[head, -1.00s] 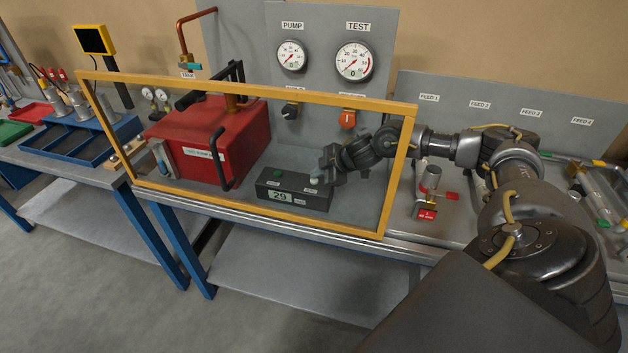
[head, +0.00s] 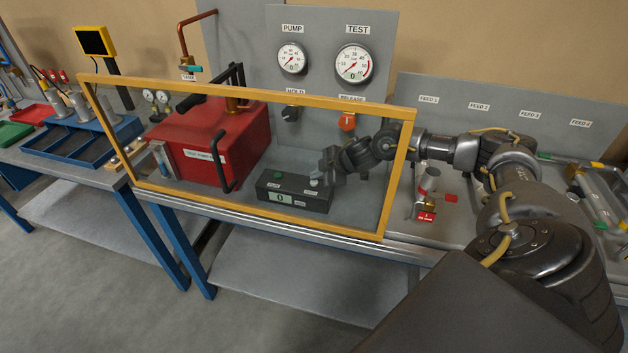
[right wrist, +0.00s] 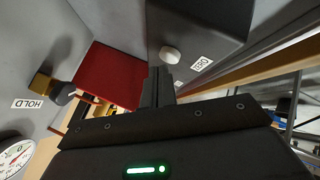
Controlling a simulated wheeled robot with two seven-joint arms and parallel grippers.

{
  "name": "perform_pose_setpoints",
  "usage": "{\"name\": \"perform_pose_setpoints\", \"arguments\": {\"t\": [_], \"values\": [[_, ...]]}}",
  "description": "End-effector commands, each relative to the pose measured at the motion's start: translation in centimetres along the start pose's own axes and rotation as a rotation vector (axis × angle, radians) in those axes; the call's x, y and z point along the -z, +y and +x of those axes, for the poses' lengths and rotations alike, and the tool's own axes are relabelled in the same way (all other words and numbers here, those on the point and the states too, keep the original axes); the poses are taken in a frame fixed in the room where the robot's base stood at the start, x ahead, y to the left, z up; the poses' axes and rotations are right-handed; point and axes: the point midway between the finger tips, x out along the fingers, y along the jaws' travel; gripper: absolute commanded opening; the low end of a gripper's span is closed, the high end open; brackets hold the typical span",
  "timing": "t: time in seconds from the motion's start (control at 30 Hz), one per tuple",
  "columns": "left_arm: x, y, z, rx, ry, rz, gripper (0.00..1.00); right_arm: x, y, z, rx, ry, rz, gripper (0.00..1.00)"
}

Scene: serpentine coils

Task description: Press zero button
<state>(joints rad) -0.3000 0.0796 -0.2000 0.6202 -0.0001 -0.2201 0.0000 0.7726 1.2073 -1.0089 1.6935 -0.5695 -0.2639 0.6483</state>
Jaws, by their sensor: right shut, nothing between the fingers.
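A dark counter box (head: 294,193) sits on the bench behind the yellow-framed clear guard. Its display (head: 280,197) reads 0, and a green button (head: 279,177) is on its top left. The pale zero button (head: 315,176) is on its right end, and in the right wrist view the button (right wrist: 170,54) is beside the ZERO label (right wrist: 201,64). My right gripper (head: 325,164) is shut and empty, its tips close by the button. In the right wrist view the finger tips (right wrist: 158,78) are just short of it; I cannot tell whether they touch. My left gripper is out of view.
The yellow guard frame (head: 245,91) stands in front of the box, with my right arm reaching in behind its right end. A red pump (head: 210,145) with black handles is to the left. Two gauges and the hold and release knobs (head: 347,121) are behind.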

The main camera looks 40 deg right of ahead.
Motion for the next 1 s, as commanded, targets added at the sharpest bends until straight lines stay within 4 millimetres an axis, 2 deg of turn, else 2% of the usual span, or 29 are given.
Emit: {"name": "perform_pose_setpoints", "arguments": {"t": [0.27,0.8,1.0], "values": [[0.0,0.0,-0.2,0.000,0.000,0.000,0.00,0.1,0.1,-0.1,0.000,0.000,0.000,0.00],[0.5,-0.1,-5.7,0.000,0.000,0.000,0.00,2.9,2.9,-3.9,0.000,0.000,0.001,0.00],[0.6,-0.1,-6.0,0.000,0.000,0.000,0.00,3.0,3.0,-4.2,0.001,-0.001,0.000,0.00]]}}
